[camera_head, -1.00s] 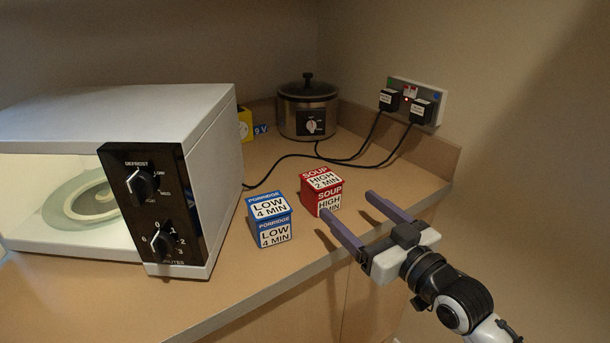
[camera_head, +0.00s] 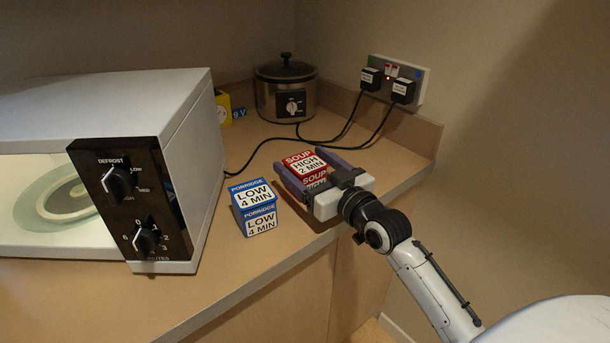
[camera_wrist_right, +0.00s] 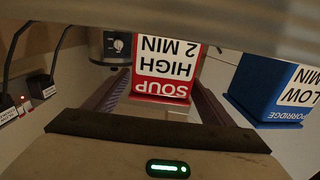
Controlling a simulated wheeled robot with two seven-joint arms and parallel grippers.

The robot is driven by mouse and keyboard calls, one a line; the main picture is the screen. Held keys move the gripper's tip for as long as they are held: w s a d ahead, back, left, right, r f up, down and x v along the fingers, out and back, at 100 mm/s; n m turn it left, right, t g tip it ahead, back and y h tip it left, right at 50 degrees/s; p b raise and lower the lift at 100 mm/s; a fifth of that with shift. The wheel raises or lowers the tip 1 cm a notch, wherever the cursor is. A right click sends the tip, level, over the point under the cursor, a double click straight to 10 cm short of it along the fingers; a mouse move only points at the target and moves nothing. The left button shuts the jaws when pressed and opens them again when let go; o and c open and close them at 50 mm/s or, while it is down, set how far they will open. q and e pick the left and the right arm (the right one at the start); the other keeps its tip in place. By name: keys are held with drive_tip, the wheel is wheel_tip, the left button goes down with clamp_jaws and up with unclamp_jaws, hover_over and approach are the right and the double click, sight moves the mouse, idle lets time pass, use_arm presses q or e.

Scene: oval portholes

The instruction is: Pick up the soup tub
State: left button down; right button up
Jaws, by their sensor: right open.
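The red soup tub (camera_head: 305,164), labelled "SOUP HIGH 2 MIN", stands on the counter right of the blue porridge tub. My right gripper (camera_head: 310,172) is open, with one purple finger on each side of the soup tub. Its palm hides part of the tub's front in the head view. In the right wrist view the soup tub (camera_wrist_right: 165,65) shows upside down between the two fingers (camera_wrist_right: 160,95). I cannot tell whether the fingers touch it. My left gripper is not in view.
The blue porridge tub (camera_head: 254,206) stands close left of the right gripper. A white microwave (camera_head: 190,130) with its interior showing is at the left. A slow cooker (camera_head: 285,92) and a wall socket (camera_head: 412,78) with two plugs and trailing cables are behind. The counter's front edge is near.

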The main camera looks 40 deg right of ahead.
drive_tip(key=c, duration=1.4)
drive_tip(key=shift+r, duration=0.15)
